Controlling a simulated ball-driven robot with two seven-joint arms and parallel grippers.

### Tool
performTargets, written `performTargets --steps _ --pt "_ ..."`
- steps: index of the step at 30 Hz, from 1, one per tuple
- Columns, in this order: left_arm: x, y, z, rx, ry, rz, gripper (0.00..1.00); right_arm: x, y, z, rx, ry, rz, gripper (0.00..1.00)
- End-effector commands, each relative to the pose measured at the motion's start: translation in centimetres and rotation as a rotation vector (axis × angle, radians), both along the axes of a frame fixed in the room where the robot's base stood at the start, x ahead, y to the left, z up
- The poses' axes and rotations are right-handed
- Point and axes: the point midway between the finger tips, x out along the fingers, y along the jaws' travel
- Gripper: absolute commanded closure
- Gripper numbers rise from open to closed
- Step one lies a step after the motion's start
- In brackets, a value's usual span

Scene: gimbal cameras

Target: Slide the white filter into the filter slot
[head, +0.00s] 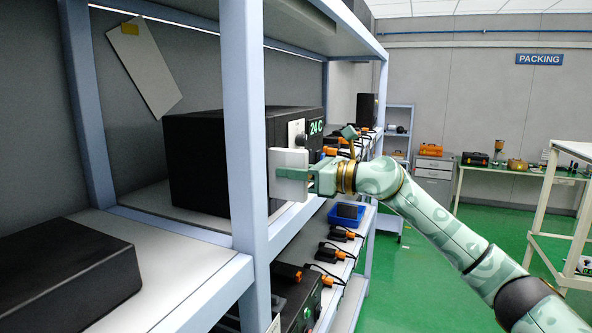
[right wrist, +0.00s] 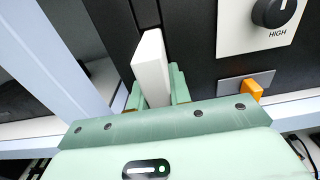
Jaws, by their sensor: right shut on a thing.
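The white filter (head: 290,160) is a thin, flat plate held upright in front of a black box-shaped unit (head: 205,150) on the shelf. My right gripper (head: 296,174) is shut on the filter from the right. In the right wrist view the filter (right wrist: 151,66) stands edge-on between the fingers (right wrist: 156,92), its far end close to the unit's black front (right wrist: 195,45). I cannot tell whether it touches the unit. The filter slot is not clearly visible; a dark vertical line shows on the front just beyond the filter. My left gripper is not in view.
A blue-grey shelf post (head: 243,140) stands just left of the filter; it also shows in the wrist view (right wrist: 75,60). A dial plate (right wrist: 262,22) and an orange switch (right wrist: 252,89) are right of it. Below are a blue bin (head: 347,216) and several black-and-orange devices.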

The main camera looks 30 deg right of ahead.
Motion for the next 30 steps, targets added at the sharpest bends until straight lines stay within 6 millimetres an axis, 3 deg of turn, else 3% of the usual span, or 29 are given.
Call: performTargets --steps 27,28,30 --pt "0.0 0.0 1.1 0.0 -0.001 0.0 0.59 1.8 1.5 0.1 0.001 -0.001 0.0 1.0" --pt "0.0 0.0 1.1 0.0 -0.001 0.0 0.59 1.7 1.5 0.1 0.001 -0.001 0.0 0.72" --pt "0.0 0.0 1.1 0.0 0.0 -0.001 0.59 1.7 1.5 0.1 0.001 -0.001 0.0 0.55"
